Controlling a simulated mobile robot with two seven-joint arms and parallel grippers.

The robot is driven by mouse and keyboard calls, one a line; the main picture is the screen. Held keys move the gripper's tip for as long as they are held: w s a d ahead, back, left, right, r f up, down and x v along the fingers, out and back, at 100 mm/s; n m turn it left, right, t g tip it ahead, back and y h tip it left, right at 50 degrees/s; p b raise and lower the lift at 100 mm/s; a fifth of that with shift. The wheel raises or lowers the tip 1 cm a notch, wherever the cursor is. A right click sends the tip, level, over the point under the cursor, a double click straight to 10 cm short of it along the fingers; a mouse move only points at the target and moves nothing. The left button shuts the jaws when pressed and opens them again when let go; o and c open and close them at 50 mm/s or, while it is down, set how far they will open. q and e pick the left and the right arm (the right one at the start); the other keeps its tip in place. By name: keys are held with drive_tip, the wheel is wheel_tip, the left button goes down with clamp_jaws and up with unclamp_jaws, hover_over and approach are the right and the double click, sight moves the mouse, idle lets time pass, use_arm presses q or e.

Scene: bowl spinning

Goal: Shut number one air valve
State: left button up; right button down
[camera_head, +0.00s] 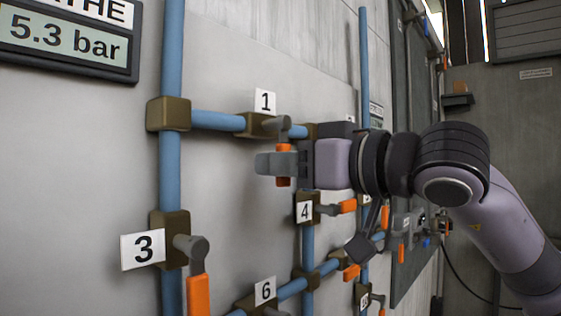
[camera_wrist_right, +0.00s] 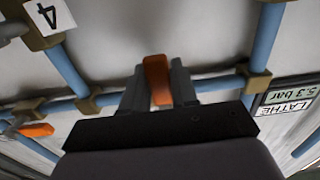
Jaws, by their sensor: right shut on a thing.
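Valve number 1 has a brass body (camera_head: 255,125) on a horizontal blue pipe, with a white "1" label (camera_head: 265,101) above it. Its orange lever handle (camera_head: 283,182) points down, across the pipe. My right gripper (camera_head: 277,163) reaches in from the right and is shut on this handle; the orange shows above and below the fingers. In the right wrist view the orange handle (camera_wrist_right: 158,78) sits between the two grey fingers (camera_wrist_right: 160,92). The gripper partly hides the handle's middle. My left gripper is not in view.
Valve 3 (camera_head: 171,238) is at lower left, its handle (camera_head: 198,296) hanging down. Valve 4 (camera_head: 309,208) is just below my gripper, its handle (camera_head: 347,206) pointing right. Valve 6 (camera_head: 262,298) is lower. A display reading 5.3 bar (camera_head: 68,38) is at upper left.

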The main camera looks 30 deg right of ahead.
idle(0.4)
drive_tip(key=c, duration=1)
unclamp_jaws()
drive_tip(key=shift+d, duration=0.1)
drive_tip(key=shift+o, duration=0.2)
drive_tip(key=b+v, duration=0.1)
drive_tip(key=v, duration=0.6)
